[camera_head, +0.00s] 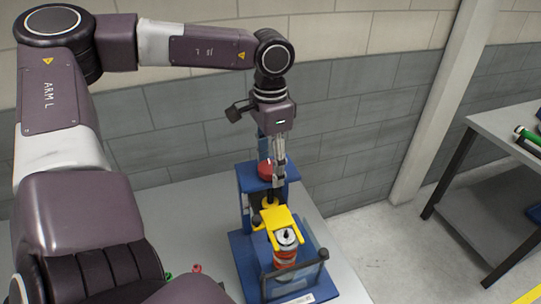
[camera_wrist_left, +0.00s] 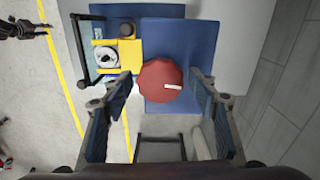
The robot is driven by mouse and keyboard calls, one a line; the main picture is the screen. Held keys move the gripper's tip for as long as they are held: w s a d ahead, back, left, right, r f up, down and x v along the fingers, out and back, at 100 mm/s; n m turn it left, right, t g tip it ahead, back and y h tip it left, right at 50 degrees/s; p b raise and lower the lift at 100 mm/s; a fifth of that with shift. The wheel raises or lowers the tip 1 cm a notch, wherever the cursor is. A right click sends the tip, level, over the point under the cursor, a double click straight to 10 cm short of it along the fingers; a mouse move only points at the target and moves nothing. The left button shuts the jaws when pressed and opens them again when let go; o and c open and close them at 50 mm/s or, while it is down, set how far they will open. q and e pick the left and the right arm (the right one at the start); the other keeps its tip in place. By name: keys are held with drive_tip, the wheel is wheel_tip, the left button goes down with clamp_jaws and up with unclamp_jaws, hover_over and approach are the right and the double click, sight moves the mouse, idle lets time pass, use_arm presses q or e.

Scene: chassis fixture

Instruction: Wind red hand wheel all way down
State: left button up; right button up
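The red hand wheel (camera_head: 265,170) sits on top of the blue fixture's rear column, partly hidden by my left gripper (camera_head: 278,172). That gripper points straight down at the wheel. In the left wrist view the wheel (camera_wrist_left: 160,84) shows as a faceted red disc with a small pale mark, between the fingers of my left gripper (camera_wrist_left: 160,82). The fingers are spread, with a gap on both sides of the wheel. The spindle under the wheel is mostly hidden. A dark jointed shape at the wrist view's upper left looks like my right gripper (camera_wrist_left: 22,29), cut off by the edge.
The fixture has a yellow clamp (camera_head: 281,222) over a part with a silver top, and a dark bar handle (camera_head: 297,268) at its front. It stands on a grey table (camera_head: 345,270) near a block wall. Another table (camera_head: 510,122) stands at right beyond open floor.

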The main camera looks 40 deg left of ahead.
idle(0.3)
use_arm(q)
drive_tip(key=shift+f+n+b, duration=0.2)
drive_tip(key=shift+n+b, duration=0.6)
drive_tip(key=shift+n, duration=0.2)
drive_tip(key=n+b, duration=0.1)
drive_tip(key=n, duration=0.2)
drive_tip(key=shift+b, duration=0.35)
drive_tip(key=n+b, duration=0.1)
drive_tip(key=n, duration=0.2)
drive_tip(key=n+b, duration=0.2)
drive_tip(key=n, duration=0.2)
drive_tip(key=shift+r, duration=0.1)
drive_tip(key=n+b, duration=0.1)
drive_tip(key=n, duration=0.3)
drive_tip(key=shift+b, duration=0.35)
drive_tip(key=n+b, duration=0.1)
drive_tip(key=n, duration=0.3)
drive_tip(key=shift+r+n, duration=0.1)
drive_tip(key=shift+n, duration=0.2)
drive_tip(key=shift+c, duration=0.6)
